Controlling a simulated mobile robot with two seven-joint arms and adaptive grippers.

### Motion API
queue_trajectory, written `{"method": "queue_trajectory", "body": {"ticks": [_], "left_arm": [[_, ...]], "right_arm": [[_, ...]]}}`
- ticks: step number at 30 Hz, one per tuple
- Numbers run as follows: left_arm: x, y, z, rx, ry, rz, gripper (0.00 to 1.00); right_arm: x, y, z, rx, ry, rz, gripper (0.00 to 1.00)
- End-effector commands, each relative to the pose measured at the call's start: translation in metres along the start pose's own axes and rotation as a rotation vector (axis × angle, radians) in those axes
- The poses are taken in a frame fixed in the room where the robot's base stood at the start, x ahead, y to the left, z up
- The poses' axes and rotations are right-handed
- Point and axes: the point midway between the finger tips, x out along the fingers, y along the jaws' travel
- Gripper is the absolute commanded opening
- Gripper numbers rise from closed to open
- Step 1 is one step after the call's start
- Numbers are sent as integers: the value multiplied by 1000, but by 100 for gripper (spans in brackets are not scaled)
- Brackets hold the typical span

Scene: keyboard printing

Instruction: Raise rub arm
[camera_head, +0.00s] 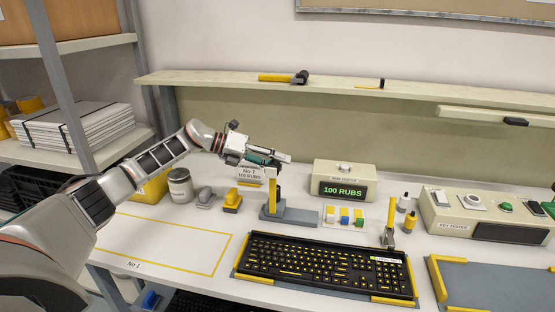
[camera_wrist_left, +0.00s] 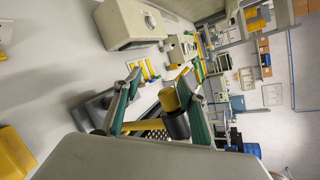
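My left gripper (camera_head: 276,159) reaches in from the left above the rub tester, whose grey base (camera_head: 296,216) and yellow upright (camera_head: 272,197) stand behind the keyboard (camera_head: 320,266). In the left wrist view, the green-padded fingers (camera_wrist_left: 160,82) are spread apart. A dark cylinder with a yellow end (camera_wrist_left: 172,101), seemingly the rub arm's head, shows between them, nearer the right finger; I cannot tell whether they touch. In the head view my gripper hides most of the arm. The display box (camera_head: 344,182) reads 100 RUBS. My right gripper is out of view.
A card reading No 2, 100 RUBS (camera_head: 250,173) stands just below my gripper. A jar (camera_head: 180,186), a yellow block (camera_head: 232,200) and coloured key samples (camera_head: 344,216) are nearby. The key tester (camera_head: 485,215) is at right. The yellow-outlined No 1 area (camera_head: 165,245) is clear.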

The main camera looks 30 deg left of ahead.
Motion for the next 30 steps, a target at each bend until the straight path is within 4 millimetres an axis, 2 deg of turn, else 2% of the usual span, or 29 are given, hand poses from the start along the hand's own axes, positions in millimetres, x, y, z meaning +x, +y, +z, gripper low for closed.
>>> {"method": "queue_trajectory", "body": {"ticks": [1,14,17,30], "left_arm": [[3,7,-8,-2,12,11,34],[-1,7,-7,0,10,13,34],[-12,8,-6,0,9,16,34],[-97,4,-3,0,1,14,34]], "right_arm": [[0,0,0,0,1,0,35],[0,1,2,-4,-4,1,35],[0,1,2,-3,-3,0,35],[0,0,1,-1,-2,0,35]]}}
